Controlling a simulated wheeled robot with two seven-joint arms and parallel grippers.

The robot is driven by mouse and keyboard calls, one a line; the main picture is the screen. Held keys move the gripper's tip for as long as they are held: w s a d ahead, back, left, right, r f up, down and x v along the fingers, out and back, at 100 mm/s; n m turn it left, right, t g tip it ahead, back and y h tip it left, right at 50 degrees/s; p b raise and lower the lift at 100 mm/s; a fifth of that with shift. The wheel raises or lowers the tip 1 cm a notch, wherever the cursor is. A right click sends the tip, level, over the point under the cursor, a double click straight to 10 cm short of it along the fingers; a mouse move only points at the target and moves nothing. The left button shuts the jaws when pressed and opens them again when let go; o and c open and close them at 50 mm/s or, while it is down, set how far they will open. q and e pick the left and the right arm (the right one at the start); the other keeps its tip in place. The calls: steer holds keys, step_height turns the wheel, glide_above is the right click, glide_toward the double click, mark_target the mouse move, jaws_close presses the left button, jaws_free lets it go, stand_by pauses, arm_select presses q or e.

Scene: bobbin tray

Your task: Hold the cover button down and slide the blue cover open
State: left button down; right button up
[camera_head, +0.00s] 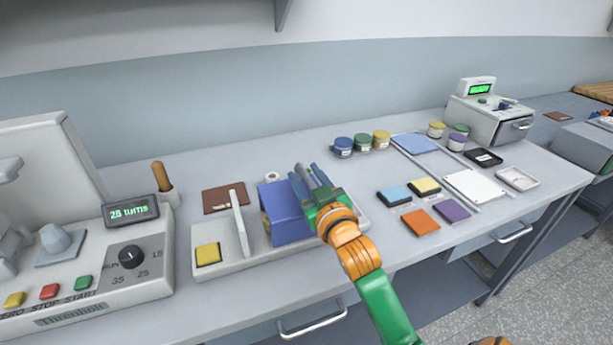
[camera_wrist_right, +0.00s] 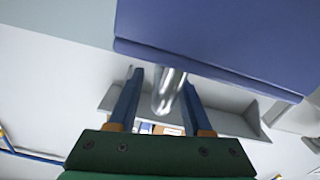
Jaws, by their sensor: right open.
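The blue cover (camera_head: 288,214) stands over the light grey tray (camera_head: 232,265) at the middle of the bench; it also fills the top of the right wrist view (camera_wrist_right: 225,40). A square yellow button (camera_head: 208,254) sits at the tray's left end, with nothing touching it. My right gripper (camera_head: 308,174) is at the cover's right side, its fingers open. In the right wrist view, a shiny metal knob (camera_wrist_right: 168,95) on the cover's side shows between the open fingers (camera_wrist_right: 161,92); I cannot tell if they touch it. My left gripper is out of view.
A white upright bar (camera_head: 241,220) stands between button and cover. The winding machine (camera_head: 90,275) with its display is at the left. Jars (camera_head: 362,142), coloured pads (camera_head: 421,218) and a scale-like box (camera_head: 488,118) lie to the right. The bench front before the tray is clear.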

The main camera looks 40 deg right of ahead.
jaws_close()
stand_by(1.3)
